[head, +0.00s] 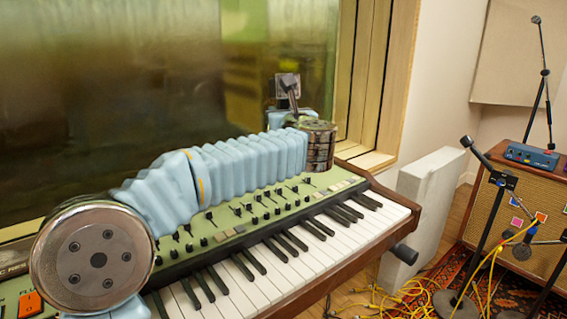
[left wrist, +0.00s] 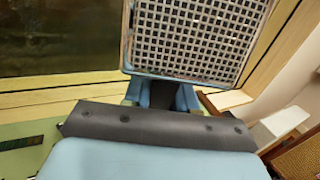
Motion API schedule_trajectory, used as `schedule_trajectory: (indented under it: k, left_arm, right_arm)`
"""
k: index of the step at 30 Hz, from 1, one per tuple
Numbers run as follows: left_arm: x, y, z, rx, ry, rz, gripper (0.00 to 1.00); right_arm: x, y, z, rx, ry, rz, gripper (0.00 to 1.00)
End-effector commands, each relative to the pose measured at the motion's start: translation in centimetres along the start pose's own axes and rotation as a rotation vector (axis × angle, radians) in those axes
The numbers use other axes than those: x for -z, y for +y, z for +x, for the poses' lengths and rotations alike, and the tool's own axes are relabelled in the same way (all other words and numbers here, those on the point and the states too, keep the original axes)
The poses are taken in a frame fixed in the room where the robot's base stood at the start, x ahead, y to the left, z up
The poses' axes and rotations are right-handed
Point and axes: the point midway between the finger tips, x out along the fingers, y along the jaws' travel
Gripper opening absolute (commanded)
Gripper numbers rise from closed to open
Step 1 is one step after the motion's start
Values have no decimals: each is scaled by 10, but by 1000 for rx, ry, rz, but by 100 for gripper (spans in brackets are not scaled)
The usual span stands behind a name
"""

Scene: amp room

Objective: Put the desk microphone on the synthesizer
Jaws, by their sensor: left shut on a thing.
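The synthesizer (head: 292,262) has a green panel with black sliders and knobs, white and black keys and a wooden end. It stretches across the head view below my left arm. My left gripper (head: 285,110) is beyond the arm's wrist joint, over the back right part of the synthesizer and partly hidden. It is shut on the desk microphone (head: 289,83), which is held upright. In the left wrist view the microphone's square mesh head (left wrist: 192,38) fills the top middle. Its lower part and the fingertips' contact are hidden there. My right gripper is not in view.
A window with a wooden frame (head: 374,80) stands behind the synthesizer. To the right are a grey panel (head: 423,210), an amplifier (head: 485,207) with a blue box (head: 531,156) on top, microphone stands and yellow cables on the floor. The front keys are clear.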

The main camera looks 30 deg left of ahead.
Motion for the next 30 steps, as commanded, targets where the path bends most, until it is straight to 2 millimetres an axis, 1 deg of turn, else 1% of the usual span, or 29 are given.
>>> schedule_trajectory:
  k: [2, 5, 8, 14, 15, 18, 22, 28, 30]
  left_arm:
    - [-1, 0, 2, 0, -3, -2, 0]
    - [3, -2, 13, -2, -3, -1, 0]
    - [12, -6, 35, -3, -1, 2, 0]
    - [35, -14, 87, -4, -1, 3, 0]
    - [43, -16, 96, -2, -1, 3, 0]
    - [63, -18, 110, -1, -1, 3, 0]
    - [80, -21, 124, -1, -2, 1, 0]
    - [93, -22, 134, 0, -3, 1, 0]
    - [101, -23, 140, 0, -2, 1, 0]
  right_arm:
    - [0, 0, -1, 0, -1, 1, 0]
    - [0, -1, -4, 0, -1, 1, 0]
    - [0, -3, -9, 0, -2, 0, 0]
    - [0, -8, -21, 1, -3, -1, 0]
    - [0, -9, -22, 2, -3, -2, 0]
    - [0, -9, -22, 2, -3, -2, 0]
    - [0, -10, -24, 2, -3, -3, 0]
    - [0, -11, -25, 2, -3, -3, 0]
    - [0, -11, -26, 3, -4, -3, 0]
